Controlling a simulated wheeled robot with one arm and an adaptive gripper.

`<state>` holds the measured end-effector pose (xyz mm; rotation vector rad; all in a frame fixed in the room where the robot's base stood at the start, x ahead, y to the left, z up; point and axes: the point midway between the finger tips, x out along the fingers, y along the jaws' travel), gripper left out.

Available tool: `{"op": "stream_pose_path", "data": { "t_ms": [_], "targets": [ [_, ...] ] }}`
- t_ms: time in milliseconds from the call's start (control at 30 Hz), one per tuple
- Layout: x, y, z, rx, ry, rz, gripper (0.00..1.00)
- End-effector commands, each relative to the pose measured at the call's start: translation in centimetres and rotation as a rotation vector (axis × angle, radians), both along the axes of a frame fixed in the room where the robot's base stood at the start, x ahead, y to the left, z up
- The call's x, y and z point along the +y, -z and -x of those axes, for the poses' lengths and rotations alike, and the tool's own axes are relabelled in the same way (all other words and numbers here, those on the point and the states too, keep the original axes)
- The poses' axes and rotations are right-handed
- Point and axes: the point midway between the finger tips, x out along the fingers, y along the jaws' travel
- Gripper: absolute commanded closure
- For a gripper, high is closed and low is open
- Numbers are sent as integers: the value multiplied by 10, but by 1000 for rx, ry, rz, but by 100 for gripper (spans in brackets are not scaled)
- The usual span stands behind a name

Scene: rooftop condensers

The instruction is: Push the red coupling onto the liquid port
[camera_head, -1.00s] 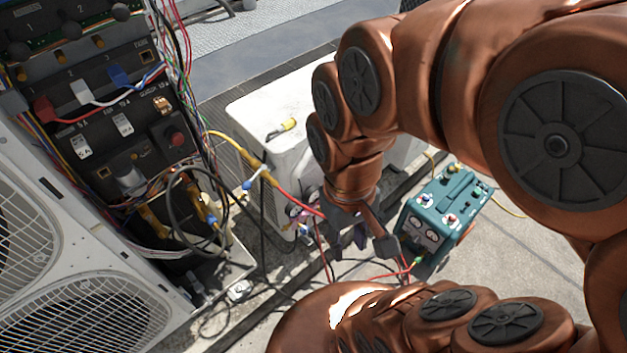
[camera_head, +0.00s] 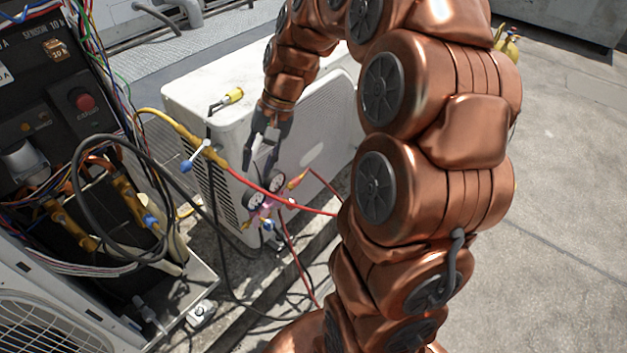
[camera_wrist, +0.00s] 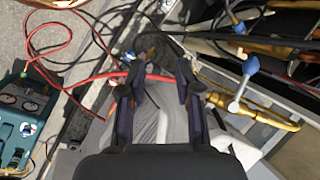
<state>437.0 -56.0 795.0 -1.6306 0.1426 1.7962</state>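A red hose (camera_head: 300,208) runs from a yellow section with a blue-handled valve (camera_head: 190,162) across the front of the white unit. I cannot clearly tell a separate red coupling on it. In the wrist view the red hose (camera_wrist: 105,77) passes between or beneath my fingers, and the blue-handled valve (camera_wrist: 240,88) is right of them. My gripper (camera_head: 257,160) points down beside the white unit, near the hose. In the wrist view my gripper (camera_wrist: 160,80) has its fingers apart. Brass valves with a blue part (camera_head: 150,222) sit in the open condenser; which one is the liquid port is unclear.
A white unit (camera_head: 195,95) stands behind my gripper, with a yellow fitting (camera_head: 235,95) on top. A gauge manifold (camera_head: 265,195) hangs at its front. Loose black hoses cross the opened condenser. A teal machine (camera_wrist: 15,125) is left in the wrist view. Open concrete lies right.

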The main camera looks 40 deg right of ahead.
Motion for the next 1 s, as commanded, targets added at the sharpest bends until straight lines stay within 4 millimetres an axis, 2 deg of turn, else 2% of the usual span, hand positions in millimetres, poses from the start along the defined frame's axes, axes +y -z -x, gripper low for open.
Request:
{"op": "stream_pose_path", "data": {
  "t_ms": [33, 167, 300, 533, 600, 733, 867, 1000],
  "targets": [
    [-15, 31, -14, -1, 48, -22, 67],
    [-50, 72, -44, -10, 168, -72, 67],
    [-96, 119, -71, -19, 302, -122, 67],
    [-174, 190, -97, -32, 507, -186, 67],
    [-192, 206, -100, -33, 552, -199, 67],
    [-216, 222, -103, -41, 610, -213, 67],
    [-224, 229, -104, -41, 631, -218, 67],
    [-222, 234, -107, -42, 633, -219, 67]
  ]
}}
